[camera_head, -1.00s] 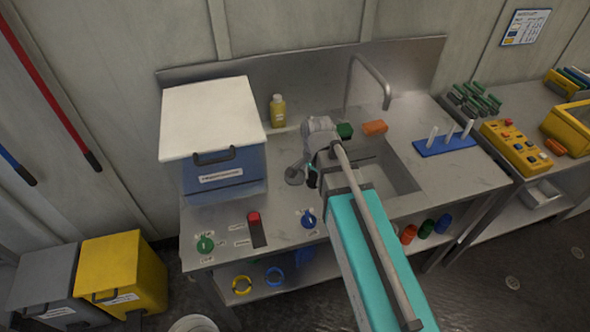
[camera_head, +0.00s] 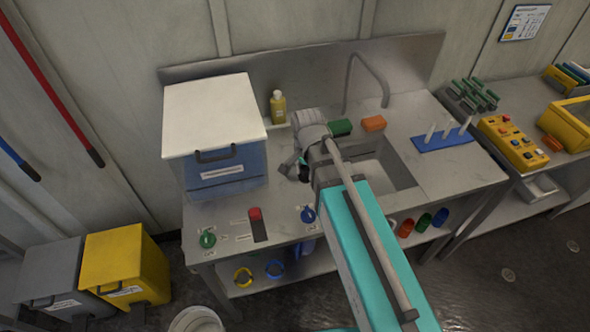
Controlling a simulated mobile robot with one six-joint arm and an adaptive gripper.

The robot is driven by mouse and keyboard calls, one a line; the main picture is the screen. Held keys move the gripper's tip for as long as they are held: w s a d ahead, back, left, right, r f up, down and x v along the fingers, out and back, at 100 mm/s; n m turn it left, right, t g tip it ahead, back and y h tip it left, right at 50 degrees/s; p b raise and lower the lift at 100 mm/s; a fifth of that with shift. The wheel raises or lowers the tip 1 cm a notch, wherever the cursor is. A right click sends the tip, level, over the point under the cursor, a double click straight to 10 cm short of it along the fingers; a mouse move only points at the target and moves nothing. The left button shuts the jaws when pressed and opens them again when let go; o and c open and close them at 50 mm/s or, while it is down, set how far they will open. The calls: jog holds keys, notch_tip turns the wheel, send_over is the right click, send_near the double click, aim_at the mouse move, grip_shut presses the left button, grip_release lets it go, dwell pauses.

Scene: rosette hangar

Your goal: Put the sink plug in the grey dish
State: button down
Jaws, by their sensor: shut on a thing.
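My gripper (camera_head: 290,165) is at the end of my arm, above the steel counter between the blue box and the sink. It is small in the picture and partly covered by my own arm. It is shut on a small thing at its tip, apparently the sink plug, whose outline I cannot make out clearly. I cannot pick out a grey dish; my arm hides part of the counter and sink.
A blue box with a white lid (camera_head: 215,130) stands left of my gripper. A yellow bottle (camera_head: 278,108), green block (camera_head: 341,127) and orange block (camera_head: 374,123) stand behind. The sink (camera_head: 390,170) is to the right. Knobs and a red switch (camera_head: 255,214) are at the front.

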jog(key=b, duration=0.4)
send_near(295, 172)
jog(key=s+d+r, duration=0.1)
jog(key=s+r, duration=0.1)
jog(key=s, duration=0.2)
jog(key=f+b, duration=0.1)
jog(key=w+f+b, duration=0.2)
jog(key=f, duration=0.1)
jog(key=shift+w+a+b, duration=0.2)
jog(key=shift+a+b, duration=0.05)
jog(key=shift+b, duration=0.1)
jog(key=shift+w+a+f+b, duration=0.1)
jog(key=shift+w+f+b, duration=0.15)
jog(key=shift+w+b, duration=0.05)
jog(key=shift+w+a+f+b, duration=0.1)
jog(key=shift+w+f+b, duration=0.4)
jog(key=shift+f+b, duration=0.25)
jog(key=shift+s+f+b, duration=0.1)
jog(key=shift+f+b, duration=1.2)
jog(key=shift+f, duration=0.15)
jog(key=shift+c, duration=1.5)
grip_release()
